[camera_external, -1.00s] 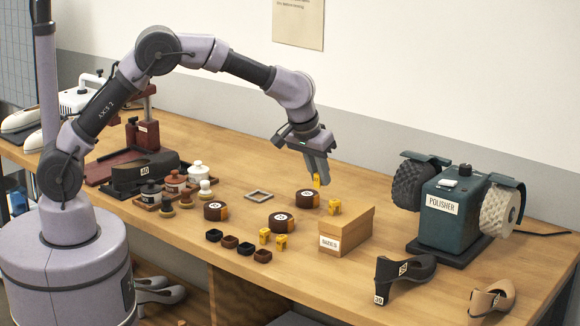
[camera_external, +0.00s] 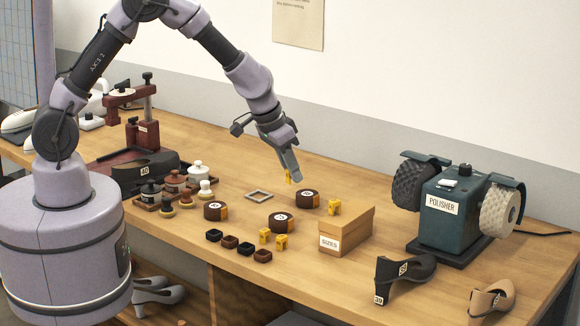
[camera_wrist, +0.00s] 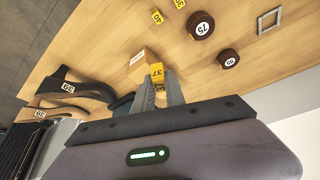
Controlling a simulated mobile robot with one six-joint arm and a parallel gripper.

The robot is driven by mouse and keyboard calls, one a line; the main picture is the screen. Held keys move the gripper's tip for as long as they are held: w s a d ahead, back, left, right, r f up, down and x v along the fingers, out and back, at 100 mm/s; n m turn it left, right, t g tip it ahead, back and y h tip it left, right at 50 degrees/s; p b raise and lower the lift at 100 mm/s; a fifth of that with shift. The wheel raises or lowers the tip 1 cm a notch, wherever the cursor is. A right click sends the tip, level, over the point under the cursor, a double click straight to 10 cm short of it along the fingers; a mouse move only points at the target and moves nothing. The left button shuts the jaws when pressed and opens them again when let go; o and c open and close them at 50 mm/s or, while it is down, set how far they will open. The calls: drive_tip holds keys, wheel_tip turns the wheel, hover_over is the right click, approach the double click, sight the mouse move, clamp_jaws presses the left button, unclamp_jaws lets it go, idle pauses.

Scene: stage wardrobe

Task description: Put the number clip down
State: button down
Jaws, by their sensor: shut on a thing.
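A small yellow number clip (camera_external: 288,177) is in the tips of my gripper (camera_external: 292,175). In the wrist view the clip (camera_wrist: 157,70) reads 37 and sits between the two grey fingers (camera_wrist: 160,88). My gripper is shut on it and appears to hold it above the wooden bench (camera_external: 230,150), behind the round brown tins; its exact height is hard to tell. Other yellow clips stand on the bench: one (camera_external: 334,208) beside the cardboard box, and two (camera_external: 264,236) (camera_external: 281,242) near the small dark blocks.
Round brown tins (camera_external: 307,198), a grey square frame (camera_external: 259,196) and a cardboard box (camera_external: 346,230) are close by. The green polisher (camera_external: 450,205) stands at right, with a black shoe (camera_external: 405,275) in front. Bench behind the tins is bare.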

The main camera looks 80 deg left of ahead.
drive_tip(key=w, duration=0.3)
drive_tip(key=w+a+f, duration=0.1)
drive_tip(key=w, duration=0.2)
drive_tip(key=w+a, duration=0.1)
drive_tip(key=w, duration=0.3)
drive_tip(key=shift+w+a+f, duration=0.1)
drive_tip(key=shift+a+f, duration=0.05)
drive_tip(key=shift+w+a+f, duration=0.1)
drive_tip(key=shift+w+f, duration=0.05)
drive_tip(key=shift+w, duration=0.2)
wheel_tip(320, 180, down, 3)
drive_tip(key=shift+f+b, duration=0.15)
drive_tip(key=shift+b, duration=0.15)
drive_tip(key=shift+f+b, duration=0.5)
drive_tip(key=shift+b, duration=0.05)
drive_tip(key=c, duration=1.4)
unclamp_jaws()
drive_tip(key=shift+r, duration=0.1)
